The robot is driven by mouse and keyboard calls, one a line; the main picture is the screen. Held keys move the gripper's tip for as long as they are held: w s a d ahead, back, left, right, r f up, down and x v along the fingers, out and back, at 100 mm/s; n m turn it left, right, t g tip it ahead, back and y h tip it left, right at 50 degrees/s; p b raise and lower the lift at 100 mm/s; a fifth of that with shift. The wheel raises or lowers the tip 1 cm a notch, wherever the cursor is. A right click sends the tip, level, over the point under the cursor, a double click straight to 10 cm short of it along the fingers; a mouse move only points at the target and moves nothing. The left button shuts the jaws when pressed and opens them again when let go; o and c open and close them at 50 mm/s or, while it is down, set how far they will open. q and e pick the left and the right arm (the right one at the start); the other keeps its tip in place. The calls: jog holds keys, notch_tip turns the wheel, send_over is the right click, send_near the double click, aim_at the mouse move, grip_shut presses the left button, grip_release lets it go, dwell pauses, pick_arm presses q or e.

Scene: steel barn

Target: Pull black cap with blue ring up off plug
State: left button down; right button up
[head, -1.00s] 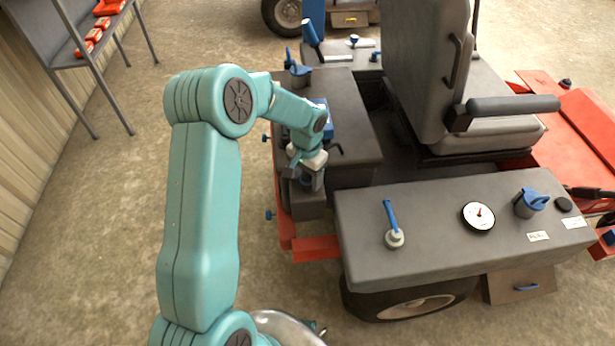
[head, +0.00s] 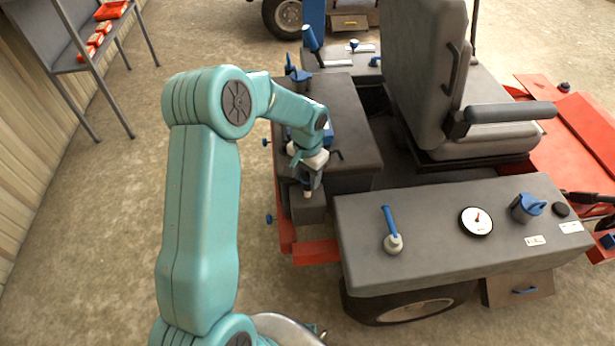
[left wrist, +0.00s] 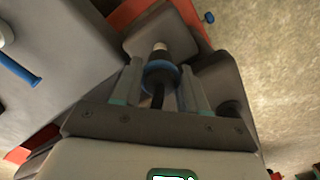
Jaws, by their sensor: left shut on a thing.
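My left gripper (head: 308,184) points down over a small grey block (head: 306,211) at the rear corner of the mower. In the left wrist view its fingers are shut on the black cap (left wrist: 158,83), with the blue ring (left wrist: 160,66) between the fingertips. The pale plug (left wrist: 160,46) shows between the ring and the grey block. A pale bit of the plug (head: 308,194) also shows just under the gripper in the head view. I cannot tell whether the cap still touches the plug. My right gripper is not in view.
A grey fender (head: 450,225) with a blue-handled lever (head: 390,230), a round gauge (head: 476,221) and a blue-topped cap (head: 527,207) lies to the right. The seat (head: 425,80) stands behind. Bare floor is open at left, before a shelf (head: 85,60).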

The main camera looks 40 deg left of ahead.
aim_at(307, 175)
pick_arm(q)
jog(key=shift+w+r, duration=0.1)
jog(key=shift+r, duration=0.1)
jog(key=c, duration=0.8)
grip_release()
notch_tip(307, 175, up, 16)
jog(key=shift+r+p, duration=0.25)
jog(key=shift+p, duration=0.4)
jog(key=shift+s+f, duration=0.1)
jog(key=shift+s, duration=0.15)
